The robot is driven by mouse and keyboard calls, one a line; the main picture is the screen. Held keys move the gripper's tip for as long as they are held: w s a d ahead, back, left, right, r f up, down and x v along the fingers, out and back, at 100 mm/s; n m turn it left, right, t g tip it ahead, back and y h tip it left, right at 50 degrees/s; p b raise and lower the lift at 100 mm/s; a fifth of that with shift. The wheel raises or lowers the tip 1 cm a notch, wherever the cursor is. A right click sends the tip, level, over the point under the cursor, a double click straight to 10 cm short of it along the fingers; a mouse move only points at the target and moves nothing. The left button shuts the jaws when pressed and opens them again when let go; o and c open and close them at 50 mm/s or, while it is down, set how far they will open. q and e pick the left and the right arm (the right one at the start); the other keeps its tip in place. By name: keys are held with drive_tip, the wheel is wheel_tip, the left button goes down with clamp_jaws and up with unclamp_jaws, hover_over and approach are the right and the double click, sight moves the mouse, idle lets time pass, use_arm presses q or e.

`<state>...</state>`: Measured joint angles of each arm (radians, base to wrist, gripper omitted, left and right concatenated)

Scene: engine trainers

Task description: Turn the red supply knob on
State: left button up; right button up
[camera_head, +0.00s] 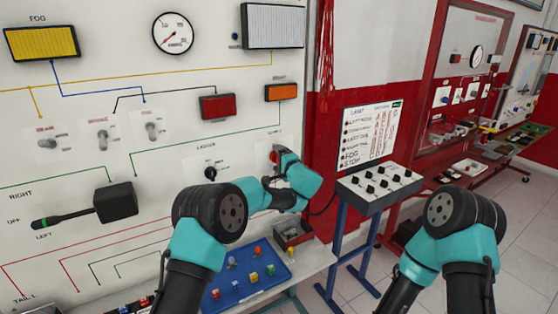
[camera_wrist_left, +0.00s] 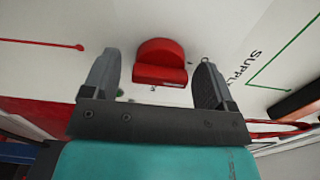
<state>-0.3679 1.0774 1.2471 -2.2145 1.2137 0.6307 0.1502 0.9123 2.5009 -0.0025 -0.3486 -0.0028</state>
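The red supply knob (camera_wrist_left: 160,62) sits on the white panel, with "SUPPLY" lettering beside it in the left wrist view. In the head view only a bit of the red knob (camera_head: 274,156) shows, mostly hidden by my left arm. My left gripper (camera_wrist_left: 157,75) is open, with one finger on each side of the knob and a visible gap to each. I cannot tell whether the fingertips reach the panel. My right arm shows in the head view at the lower right, but its gripper is out of view.
A black lighter knob (camera_head: 210,173) is on the panel left of my left gripper. A grey switch box (camera_head: 380,189) on a blue stand is to the right.

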use_arm(q)
drive_tip(key=c, duration=0.9)
drive_tip(key=shift+o, duration=0.2)
drive_tip(key=shift+m, duration=0.4)
drive_tip(key=m, duration=0.8)
drive_tip(key=shift+m, duration=0.3)
drive_tip(key=m, duration=0.4)
drive_tip(key=shift+m, duration=2.3)
